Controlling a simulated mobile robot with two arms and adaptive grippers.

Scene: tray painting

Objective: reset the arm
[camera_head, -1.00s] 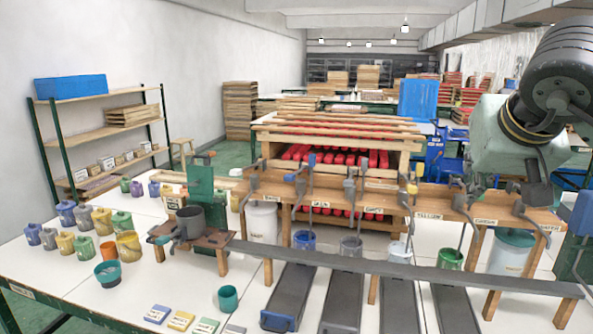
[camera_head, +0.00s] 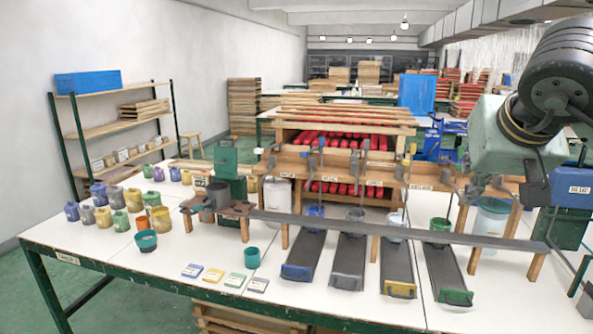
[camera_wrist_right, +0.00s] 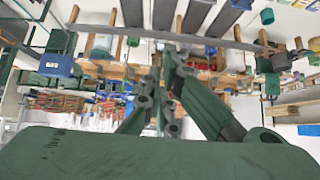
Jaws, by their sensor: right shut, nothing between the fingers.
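My right arm comes in from the upper right of the head view. Its green-grey gripper (camera_head: 533,188) hangs over the right end of the wooden rack, and its dark fingers overlap the rack there. In the right wrist view the fingers of the gripper (camera_wrist_right: 170,92) come together with nothing between them. The right gripper is shut and empty. I cannot tell its exact height over the rack. My left gripper is in neither view.
A wooden rack (camera_head: 345,163) with hanging tools spans the white table. Dark sloping trays (camera_head: 348,258) with coloured ends lie in front. A long grey bar (camera_head: 400,231) crosses above them. Jars (camera_head: 133,200) and a teal cup (camera_head: 252,257) stand left. A blue labelled box (camera_head: 572,187) is far right.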

